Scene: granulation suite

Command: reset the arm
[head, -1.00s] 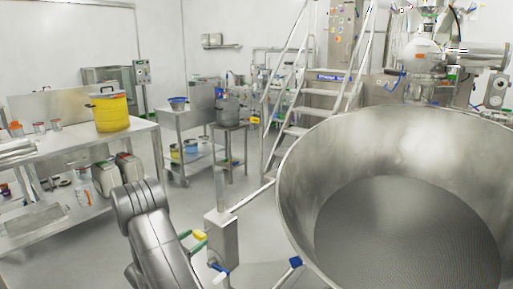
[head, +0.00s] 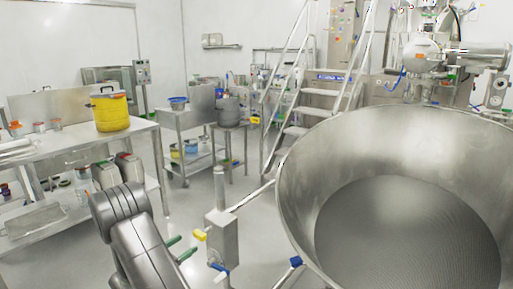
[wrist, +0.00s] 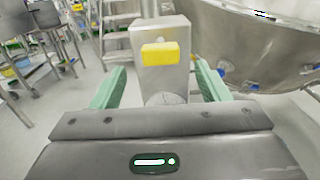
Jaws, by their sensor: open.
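My arm rises at the bottom left of the head view, and its gripper (head: 181,248) has green fingers pointing right. In the wrist view my gripper (wrist: 161,66) is open, its two green fingers spread apart with nothing held between them. Ahead of the fingers is a steel post box (wrist: 146,38) with a yellow block-shaped handle (wrist: 160,54) on its face. In the head view the yellow handle (head: 200,235) is just right of the fingertips, apart from them, on the steel post (head: 224,240).
A large steel bowl (head: 330,140) fills the right. A blue handle (head: 218,267) sits low by the post. A steel bench (head: 85,148) with a yellow tub (head: 110,112) stands at left. Steps (head: 312,112) stand behind. Floor between bench and post is clear.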

